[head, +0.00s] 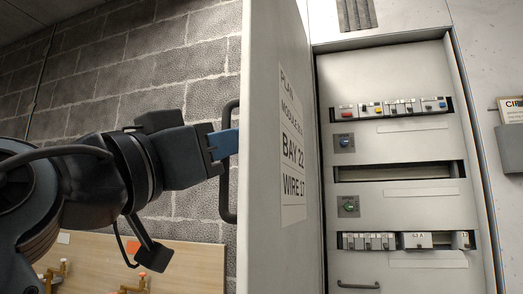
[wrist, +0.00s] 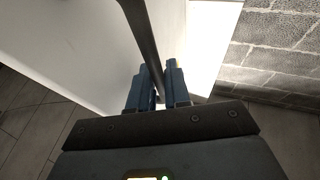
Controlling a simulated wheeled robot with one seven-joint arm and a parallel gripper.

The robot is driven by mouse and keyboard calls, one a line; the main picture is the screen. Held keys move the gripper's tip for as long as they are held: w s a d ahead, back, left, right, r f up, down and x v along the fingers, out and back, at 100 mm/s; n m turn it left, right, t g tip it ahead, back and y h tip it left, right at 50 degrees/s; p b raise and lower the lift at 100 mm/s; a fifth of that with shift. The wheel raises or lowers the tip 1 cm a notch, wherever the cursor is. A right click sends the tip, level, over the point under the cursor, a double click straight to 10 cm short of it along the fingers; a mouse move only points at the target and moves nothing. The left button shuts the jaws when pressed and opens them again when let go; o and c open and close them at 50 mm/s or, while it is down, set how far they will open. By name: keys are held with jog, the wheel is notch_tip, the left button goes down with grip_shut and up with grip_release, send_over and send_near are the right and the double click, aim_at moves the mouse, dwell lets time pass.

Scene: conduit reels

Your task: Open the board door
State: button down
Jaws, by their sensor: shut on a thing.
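The board door (head: 270,200) stands swung open at the left of the board in the head view, with a paper label (head: 292,150) on its inner face. Its dark bar handle (head: 228,185) is on the outer side near the left edge. My gripper (head: 225,144) reaches the handle from the left. In the wrist view, my gripper's blue fingers (wrist: 159,88) are closed around the dark handle (wrist: 143,40). The open board (head: 400,150) shows rows of breakers, two rotary switches and blank label strips.
A wooden bench (head: 180,265) with brass-coloured fittings is at the lower left, below my arm. A grey block wall (head: 190,70) stands behind. A grey holder with a card (head: 510,140) is on the panel at the right. Tiled floor (wrist: 25,125) shows in the wrist view.

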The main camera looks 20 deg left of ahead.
jog(key=shift+w+d, duration=0.15)
jog(key=c, duration=1.4)
grip_release()
jog(key=shift+c, duration=0.2)
jog(key=b+v, duration=0.1)
jog(key=v, duration=0.6)
jog(key=shift+s, duration=0.4)
jog(key=shift+f, duration=0.15)
